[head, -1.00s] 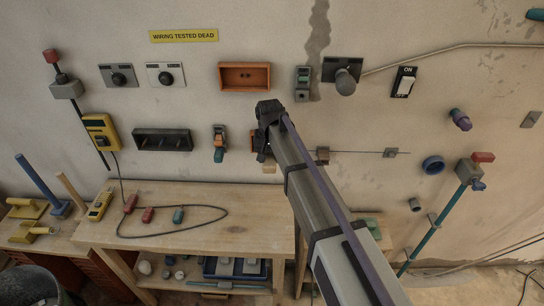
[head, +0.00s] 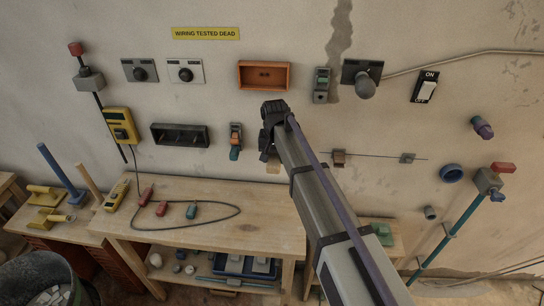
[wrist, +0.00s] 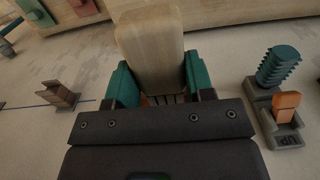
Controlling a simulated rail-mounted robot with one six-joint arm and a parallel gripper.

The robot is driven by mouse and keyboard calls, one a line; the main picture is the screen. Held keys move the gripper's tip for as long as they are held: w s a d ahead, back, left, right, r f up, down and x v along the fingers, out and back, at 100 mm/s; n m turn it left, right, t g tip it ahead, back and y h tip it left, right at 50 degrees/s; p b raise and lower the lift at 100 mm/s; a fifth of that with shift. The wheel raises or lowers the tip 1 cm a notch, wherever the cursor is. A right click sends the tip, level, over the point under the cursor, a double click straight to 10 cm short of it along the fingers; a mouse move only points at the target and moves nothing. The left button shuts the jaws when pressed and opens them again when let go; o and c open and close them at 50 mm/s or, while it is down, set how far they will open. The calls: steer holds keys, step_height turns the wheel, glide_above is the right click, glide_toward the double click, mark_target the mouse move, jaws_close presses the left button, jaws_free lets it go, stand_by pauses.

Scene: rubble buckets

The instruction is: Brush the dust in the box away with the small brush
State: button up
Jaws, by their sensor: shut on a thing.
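My gripper (head: 268,145) is in front of the wall, below the orange box. In the wrist view its teal fingers (wrist: 155,85) are shut on a pale wooden block-shaped handle (wrist: 150,42), which I take to be the small brush. Its bristles cannot be made out. The handle's pale end (head: 273,169) shows just under the gripper in the head view. An orange open box (head: 288,77) is fixed on the wall above the gripper, apart from it. Small dark marks show inside, but I cannot tell whether they are dust. A dark open box (head: 180,146) is on the wall to the left.
A wooden workbench (head: 250,235) below holds a cable and coloured clips. An orange-levered switch (head: 236,140) is just left of the gripper. A brown bracket (head: 339,158) on a thin wire is to the right. Bare wall lies between the fixtures.

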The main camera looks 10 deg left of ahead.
steer(key=shift+d, duration=2.45)
steer(key=shift+s+a, duration=0.2)
steer(key=shift+a, duration=1.35)
steer(key=shift+s+a, duration=0.2)
steer(key=shift+a, duration=1.35)
steer(key=s, duration=0.6)
steer(key=shift+d, duration=0.2)
steer(key=s, duration=0.3)
steer(key=shift+d, duration=0.15)
